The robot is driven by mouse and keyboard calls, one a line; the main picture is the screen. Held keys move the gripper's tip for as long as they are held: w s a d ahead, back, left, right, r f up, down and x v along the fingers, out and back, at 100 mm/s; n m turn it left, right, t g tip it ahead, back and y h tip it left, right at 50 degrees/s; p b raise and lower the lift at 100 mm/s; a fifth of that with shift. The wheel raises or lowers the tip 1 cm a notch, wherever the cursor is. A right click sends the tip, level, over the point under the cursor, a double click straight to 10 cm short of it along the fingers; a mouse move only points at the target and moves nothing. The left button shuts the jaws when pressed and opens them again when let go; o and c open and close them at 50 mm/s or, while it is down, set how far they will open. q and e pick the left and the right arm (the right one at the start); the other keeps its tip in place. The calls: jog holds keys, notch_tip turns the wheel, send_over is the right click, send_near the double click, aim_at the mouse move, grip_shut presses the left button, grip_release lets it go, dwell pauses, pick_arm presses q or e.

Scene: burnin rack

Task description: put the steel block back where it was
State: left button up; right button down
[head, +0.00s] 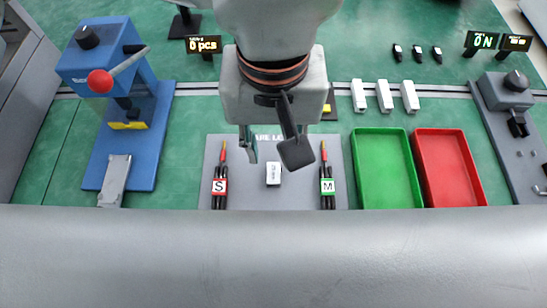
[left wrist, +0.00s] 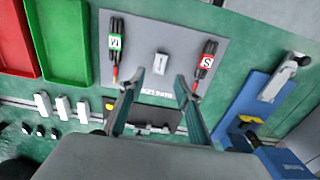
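A small pale block (head: 273,174) with dark marks lies on the grey board (head: 240,195), between the red S label and the green M label. It also shows in the left wrist view (left wrist: 160,63), beyond my fingertips. I cannot tell whether it is steel. My left gripper (head: 273,152) is above the board, and its fingers partly hide the board's lettering. In the left wrist view its two fingers (left wrist: 162,82) are apart with nothing between them. The fingers and the block look apart. My right gripper is not in view.
Dark leads with red tips lie by the S label (head: 220,186) and M label (head: 327,186). A green tray (head: 416,190) and red tray (head: 478,185) stand right. A blue press (head: 112,60) with a red knob stands left. Several white pieces (head: 384,96) lie behind the trays.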

pick_arm(q)
notch_tip(320, 180, up, 4)
jog(key=shift+f, duration=0.1)
jog(key=shift+s, duration=0.1)
dwell(0.6)
